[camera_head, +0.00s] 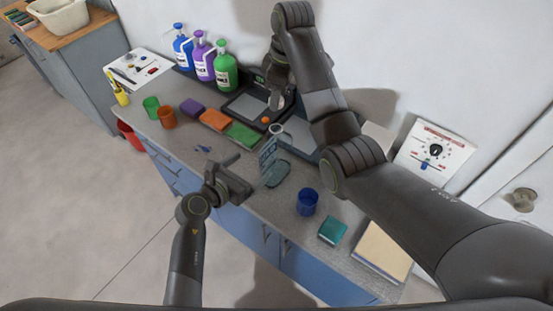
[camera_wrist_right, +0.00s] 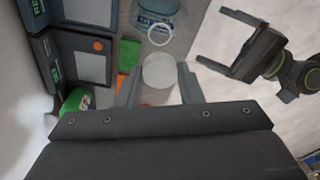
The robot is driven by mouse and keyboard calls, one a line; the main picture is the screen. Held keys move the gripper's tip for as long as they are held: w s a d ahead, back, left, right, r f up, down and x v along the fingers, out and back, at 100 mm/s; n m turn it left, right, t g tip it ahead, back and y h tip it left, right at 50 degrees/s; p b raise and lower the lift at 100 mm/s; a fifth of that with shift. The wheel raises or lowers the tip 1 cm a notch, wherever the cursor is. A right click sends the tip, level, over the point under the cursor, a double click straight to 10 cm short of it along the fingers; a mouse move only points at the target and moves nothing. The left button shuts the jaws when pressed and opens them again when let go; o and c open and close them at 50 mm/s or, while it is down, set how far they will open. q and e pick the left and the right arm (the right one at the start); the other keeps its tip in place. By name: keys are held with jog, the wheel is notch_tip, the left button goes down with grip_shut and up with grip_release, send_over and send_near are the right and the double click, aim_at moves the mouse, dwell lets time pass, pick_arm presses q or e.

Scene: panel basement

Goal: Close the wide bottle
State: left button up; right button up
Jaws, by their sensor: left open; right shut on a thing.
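The wide bottle (camera_head: 268,158) is see-through with a pale label and stands on the counter; its round mouth is uncovered. In the right wrist view its mouth ring shows near the top (camera_wrist_right: 149,34). My right gripper (camera_head: 275,94) is shut on a pale round lid (camera_wrist_right: 159,71), which shows between its fingers and is held above and apart from the bottle. My left gripper (camera_head: 232,172) is open and empty, left of the bottle and apart from it. It also shows in the right wrist view (camera_wrist_right: 211,38).
Blue, purple and green bottles (camera_head: 203,58) stand along the wall. Purple, orange and green cloth-like blocks (camera_head: 214,120) lie left of the bottle. A dark blue cup (camera_head: 307,203) and a teal block (camera_head: 332,231) are to its right. A scale-like black device (camera_head: 247,107) stands behind.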

aim_at(266, 155)
pick_arm(q)
jog(key=x, duration=1.1)
jog(key=c, duration=1.5)
pick_arm(e)
jog(key=shift+a+f, duration=0.1)
jog(key=shift+f, duration=2.35)
jog(key=shift+f, duration=0.9)
jog(key=shift+f, duration=0.55)
